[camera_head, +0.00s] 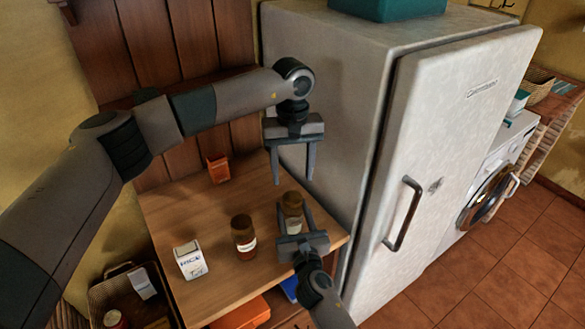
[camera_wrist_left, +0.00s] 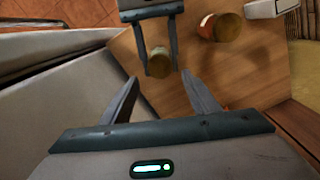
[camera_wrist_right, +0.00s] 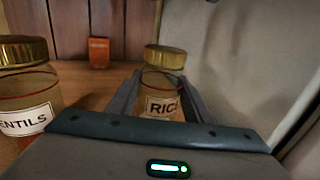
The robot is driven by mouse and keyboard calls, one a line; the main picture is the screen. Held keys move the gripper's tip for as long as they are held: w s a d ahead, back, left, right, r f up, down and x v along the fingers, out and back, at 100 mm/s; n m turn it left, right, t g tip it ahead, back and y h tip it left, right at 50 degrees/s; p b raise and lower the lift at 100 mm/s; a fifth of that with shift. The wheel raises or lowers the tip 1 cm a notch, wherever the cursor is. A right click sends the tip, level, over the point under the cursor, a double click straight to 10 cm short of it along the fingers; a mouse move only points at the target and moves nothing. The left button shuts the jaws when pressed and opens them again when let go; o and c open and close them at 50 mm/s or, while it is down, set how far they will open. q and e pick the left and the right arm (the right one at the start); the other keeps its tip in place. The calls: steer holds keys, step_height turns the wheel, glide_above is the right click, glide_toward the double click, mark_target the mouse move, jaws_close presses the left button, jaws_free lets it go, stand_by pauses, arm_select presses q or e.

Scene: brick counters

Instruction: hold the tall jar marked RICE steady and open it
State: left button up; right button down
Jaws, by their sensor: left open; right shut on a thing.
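The tall jar marked RICE (camera_wrist_right: 162,105) stands upright on the wooden table with a gold lid (camera_wrist_right: 165,57) on top; in the head view the jar (camera_head: 292,212) is near the table's right edge. My right gripper (camera_head: 292,219) is shut on the jar's body from the near side, below the lid. My left gripper (camera_head: 292,178) is open and empty, pointing down above and slightly behind the jar. In the left wrist view the left fingers (camera_wrist_left: 160,92) are apart, and the lid (camera_wrist_left: 160,64) shows between the right gripper's fingers beyond them.
A jar marked LENTILS (camera_wrist_right: 28,100) stands left of the RICE jar; it also shows in the head view (camera_head: 243,237). A white carton (camera_head: 190,261) is further left, and an orange box (camera_head: 218,169) at the back. The fridge (camera_head: 330,100) stands close on the right.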

mark_target(293, 197)
arm_select(q)
steer(key=shift+f, duration=3.6)
steer(key=shift+c, duration=0.2)
